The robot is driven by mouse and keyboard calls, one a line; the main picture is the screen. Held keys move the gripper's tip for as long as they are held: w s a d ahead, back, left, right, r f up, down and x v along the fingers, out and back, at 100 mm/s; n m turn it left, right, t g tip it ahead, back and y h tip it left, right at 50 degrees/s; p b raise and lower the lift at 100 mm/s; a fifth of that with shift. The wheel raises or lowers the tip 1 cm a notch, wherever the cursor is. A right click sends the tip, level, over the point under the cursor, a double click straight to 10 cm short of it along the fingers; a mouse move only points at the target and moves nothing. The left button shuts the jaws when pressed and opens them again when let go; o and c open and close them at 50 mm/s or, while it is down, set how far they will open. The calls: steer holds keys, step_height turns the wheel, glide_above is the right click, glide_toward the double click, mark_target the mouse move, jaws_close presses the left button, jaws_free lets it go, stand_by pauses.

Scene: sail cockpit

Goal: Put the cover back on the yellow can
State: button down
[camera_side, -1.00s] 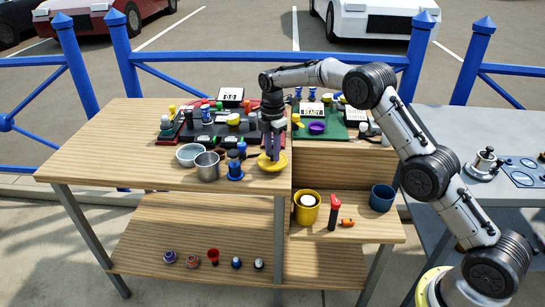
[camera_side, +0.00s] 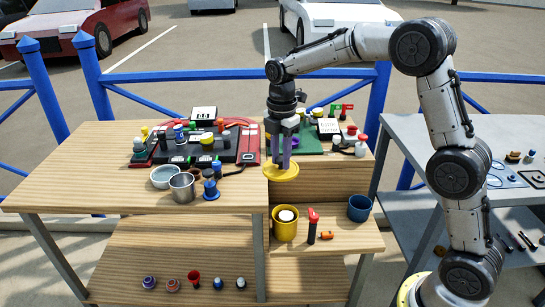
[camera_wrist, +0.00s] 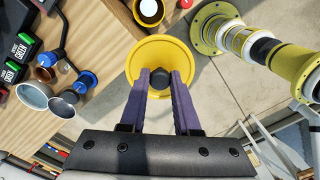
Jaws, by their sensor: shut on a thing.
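The yellow cover (camera_side: 281,173) is a round disc, held level just right of the upper tabletop's edge. In the wrist view the cover (camera_wrist: 142,66) shows its black knob (camera_wrist: 162,78) between purple fingers. My gripper (camera_side: 282,160) points straight down and is shut on that knob; it also shows in the wrist view (camera_wrist: 163,78). The yellow can (camera_side: 285,230) stands upright and open on the lower ledge, below the cover and apart from it. A white round thing shows inside its mouth.
A red-topped bottle (camera_side: 312,230), an orange item (camera_side: 327,236) and a dark blue cup (camera_side: 359,209) stand right of the can. A metal cup (camera_side: 182,188), a bowl (camera_side: 165,177) and a blue spool (camera_side: 211,191) are on the tabletop (camera_side: 80,170) to the left.

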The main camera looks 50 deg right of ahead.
steer(key=r, duration=0.5)
steer(key=shift+d, duration=0.35)
steer(key=w+d, duration=0.4)
steer(key=d, duration=0.2)
steer(key=shift+s+d+f, duration=0.1)
steer(key=shift+f, duration=6.8)
steer(key=shift+s+d+f, duration=0.1)
steer(key=shift+f, duration=6.75)
steer(key=shift+f, duration=0.2)
steer(key=shift+c, duration=0.3)
jaws_free()
step_height(320, 180, up, 7)
